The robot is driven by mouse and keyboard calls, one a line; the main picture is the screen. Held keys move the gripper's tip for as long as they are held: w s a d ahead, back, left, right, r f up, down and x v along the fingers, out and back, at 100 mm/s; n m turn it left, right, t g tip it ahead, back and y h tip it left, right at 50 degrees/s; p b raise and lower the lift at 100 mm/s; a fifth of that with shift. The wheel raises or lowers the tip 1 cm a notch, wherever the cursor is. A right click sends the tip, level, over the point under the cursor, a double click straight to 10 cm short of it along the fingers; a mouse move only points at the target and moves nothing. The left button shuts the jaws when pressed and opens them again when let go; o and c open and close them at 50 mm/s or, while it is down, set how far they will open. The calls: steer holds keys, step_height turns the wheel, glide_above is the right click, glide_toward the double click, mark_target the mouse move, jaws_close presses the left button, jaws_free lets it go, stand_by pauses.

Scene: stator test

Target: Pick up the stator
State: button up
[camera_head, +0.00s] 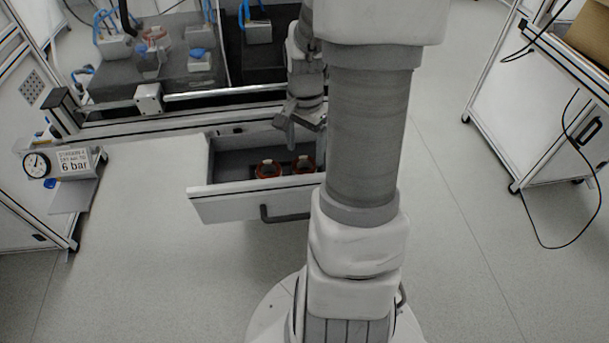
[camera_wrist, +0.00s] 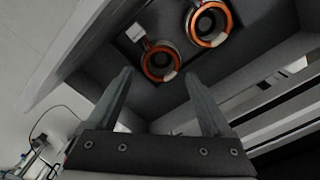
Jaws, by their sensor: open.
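Two round stators with orange-copper rims lie in an open drawer. In the wrist view one stator (camera_wrist: 160,62) is just beyond the fingertips and the other stator (camera_wrist: 209,22) is up and to its right. In the head view they show as a left stator (camera_head: 268,169) and a right stator (camera_head: 303,164), the right one near my arm. My gripper (camera_wrist: 158,82) is open and empty, its two fingers apart, pointing into the drawer. In the head view my gripper (camera_head: 304,140) is over the drawer's right part, partly hidden by my arm.
The white drawer (camera_head: 250,205) is pulled out from under the workbench, with a dark handle (camera_head: 285,213) on its front. Its walls surround the stators. A pressure gauge (camera_head: 37,165) stands at the left. A white cabinet (camera_head: 540,120) is at the right. The floor between is clear.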

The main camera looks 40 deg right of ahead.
mark_target(303, 167)
steer(key=f+b, duration=0.1)
steer(key=f, duration=0.1)
steer(key=f+b, duration=0.1)
steer(key=f, duration=0.1)
steer(key=f+b, duration=0.1)
steer(key=f, duration=0.2)
steer(key=shift+a, duration=0.25)
steer(key=shift+w+r, duration=0.1)
steer(key=shift+r, duration=0.1)
jaws_close()
